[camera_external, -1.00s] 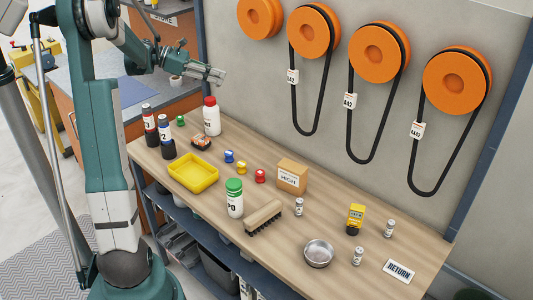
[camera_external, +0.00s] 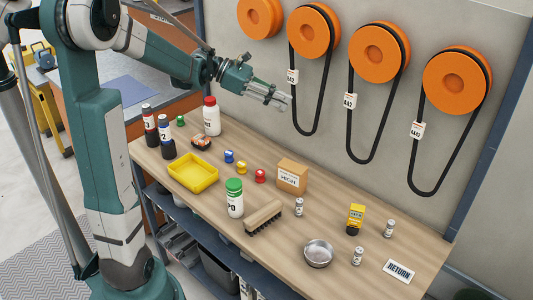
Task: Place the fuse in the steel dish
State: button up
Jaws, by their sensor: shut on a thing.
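The steel dish (camera_external: 319,254) is a round, shallow metal bowl near the front edge of the table, and it looks empty. Small grey-white cylinders that look like fuses stand upright on the table: one behind the dish (camera_external: 298,207), one to its right (camera_external: 357,256) and one further back right (camera_external: 389,229). My gripper (camera_external: 284,102) is in the air above the back of the table, in front of the wall panel and well above the dish. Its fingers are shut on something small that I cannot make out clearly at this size.
A brush (camera_external: 263,217), a green-capped bottle (camera_external: 234,198) and a cardboard box (camera_external: 292,176) stand left of and behind the dish. A yellow tray (camera_external: 193,173) is further left. A yellow container (camera_external: 355,219) and a RETURN sign (camera_external: 398,271) are to the right. Belts (camera_external: 346,140) hang on the wall.

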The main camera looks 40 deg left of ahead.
jog(key=s+d+g, duration=0.1)
jog(key=s+d, duration=0.2)
jog(key=d, duration=0.8)
jog(key=m+g+h+b, duration=0.2)
jog(key=m+g, duration=0.1)
jog(key=m, duration=0.1)
send_over(317, 253)
notch_tip(317, 253, down, 5)
notch_tip(317, 253, down, 10)
jog(key=shift+f, duration=0.2)
jog(key=shift+f, duration=0.1)
jog(key=shift+f+b, duration=0.95)
jog(key=shift+f, duration=1.9)
jog(key=shift+f+b, duration=0.8)
jog(key=shift+f, duration=1.3)
jog(key=shift+f, duration=0.1)
